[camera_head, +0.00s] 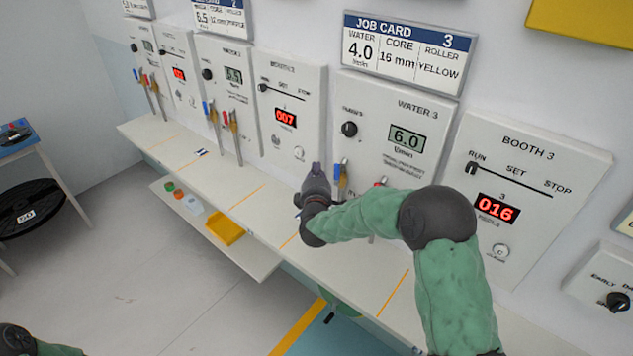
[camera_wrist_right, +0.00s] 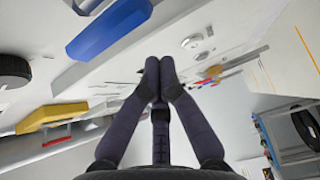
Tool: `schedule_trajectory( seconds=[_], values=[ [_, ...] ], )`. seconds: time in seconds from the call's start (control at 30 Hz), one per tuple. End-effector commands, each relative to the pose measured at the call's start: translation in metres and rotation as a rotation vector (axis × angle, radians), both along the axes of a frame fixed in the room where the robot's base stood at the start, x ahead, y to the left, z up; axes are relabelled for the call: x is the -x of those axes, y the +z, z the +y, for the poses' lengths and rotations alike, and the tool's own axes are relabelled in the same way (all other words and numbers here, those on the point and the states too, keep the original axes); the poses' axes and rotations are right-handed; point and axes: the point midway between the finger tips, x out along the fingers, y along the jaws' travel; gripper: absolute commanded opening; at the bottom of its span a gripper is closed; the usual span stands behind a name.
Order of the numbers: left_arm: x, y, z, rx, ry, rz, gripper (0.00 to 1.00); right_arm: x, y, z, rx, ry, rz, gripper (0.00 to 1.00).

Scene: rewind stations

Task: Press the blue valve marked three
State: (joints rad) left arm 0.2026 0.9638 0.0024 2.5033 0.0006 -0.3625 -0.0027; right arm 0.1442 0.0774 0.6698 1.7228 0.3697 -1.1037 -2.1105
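The blue valve handle (camera_head: 338,169) of station three stands below the WATER 3 panel (camera_head: 394,133), beside a yellow handle (camera_head: 343,185). A large blue handle (camera_wrist_right: 110,28) in the right wrist view seems to be the same one, left of my fingertips. My right gripper (camera_head: 316,172) is just left of the blue handle in the head view. Its fingers (camera_wrist_right: 159,66) meet at the tips, with nothing seen between them. A gap shows between fingers and blue handle in the wrist view. Of my left arm only a part shows at the bottom left corner; its gripper is out of sight.
A red handle (camera_head: 380,182) stands to the right, partly behind my right arm. BOOTH 3 (camera_head: 529,150) is further right. More valve handles (camera_head: 232,118) stand to the left. The white ledge (camera_head: 210,165) has free room. A yellow tray (camera_head: 225,229) lies on the lower shelf.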

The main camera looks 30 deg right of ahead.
Motion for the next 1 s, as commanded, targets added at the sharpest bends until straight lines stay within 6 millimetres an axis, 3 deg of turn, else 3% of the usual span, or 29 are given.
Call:
schedule_trajectory(
  seconds=[0.03,0.43,1.0],
  values=[
    [0.000,-0.003,0.000,0.000,0.000,0.000,0.41,-0.006,-0.001,-0.004,0.000,-0.001,-0.001,0.00],
    [0.000,-0.011,0.000,0.000,0.000,0.000,0.41,0.030,0.000,-0.017,0.000,-0.001,0.000,0.00],
    [0.000,-0.014,0.000,0.000,0.000,0.000,0.41,0.033,0.000,-0.018,-0.005,0.000,-0.013,0.00]
  ],
)
